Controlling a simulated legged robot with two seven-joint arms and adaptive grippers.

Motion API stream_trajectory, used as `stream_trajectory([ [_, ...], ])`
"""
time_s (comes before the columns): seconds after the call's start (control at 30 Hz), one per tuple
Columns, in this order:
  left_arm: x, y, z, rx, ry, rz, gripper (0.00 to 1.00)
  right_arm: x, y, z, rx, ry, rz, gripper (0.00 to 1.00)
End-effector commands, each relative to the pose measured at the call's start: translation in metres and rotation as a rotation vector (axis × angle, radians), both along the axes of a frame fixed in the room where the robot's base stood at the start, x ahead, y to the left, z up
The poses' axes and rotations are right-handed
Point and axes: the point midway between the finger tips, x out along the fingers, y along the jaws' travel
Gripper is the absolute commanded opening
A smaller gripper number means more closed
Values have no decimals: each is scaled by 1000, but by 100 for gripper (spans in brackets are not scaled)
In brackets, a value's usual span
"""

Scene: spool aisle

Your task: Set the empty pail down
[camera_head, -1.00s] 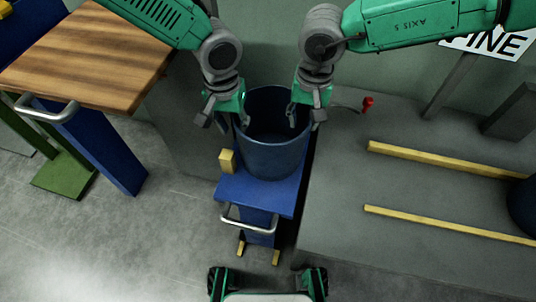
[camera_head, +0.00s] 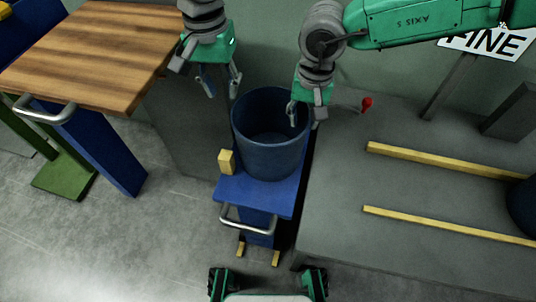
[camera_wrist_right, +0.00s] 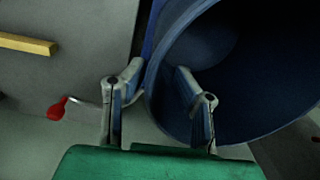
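The empty dark blue pail (camera_head: 268,155) stands upright on a small blue stand (camera_head: 232,188). Its open top faces up and its inside looks bare. My right gripper (camera_head: 305,108) is at the pail's right rim, with one finger inside and one outside. In the right wrist view the right gripper (camera_wrist_right: 158,85) has its fingertips spread, with visible gaps to the pail's wall (camera_wrist_right: 165,65) between them. My left gripper (camera_head: 217,80) is open and empty, above and to the left of the pail, clear of its rim.
A yellow block (camera_head: 226,161) sits on the stand's left edge. A grey platform (camera_head: 400,245) with yellow strips (camera_head: 440,160) lies to the right. A red-tipped lever (camera_head: 366,104) is right of the pail. A wooden-topped bench (camera_head: 85,60) stands at the left.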

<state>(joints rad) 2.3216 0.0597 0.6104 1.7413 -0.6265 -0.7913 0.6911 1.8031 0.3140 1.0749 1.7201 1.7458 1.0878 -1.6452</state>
Motion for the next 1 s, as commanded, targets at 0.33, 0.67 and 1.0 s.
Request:
stream_trajectory([
  [0.33, 0, 0, 0, 0, 0, 0, 26, 1, -1, 71, 0, -4, 0, 26],
  [0.67, 0, 0, 0, 0, 0, 0, 26, 0, -1, 110, -1, -1, 1, 26],
  [1.0, 0, 0, 0, 0, 0, 0, 26, 0, -1, 111, -2, -1, 1, 26],
])
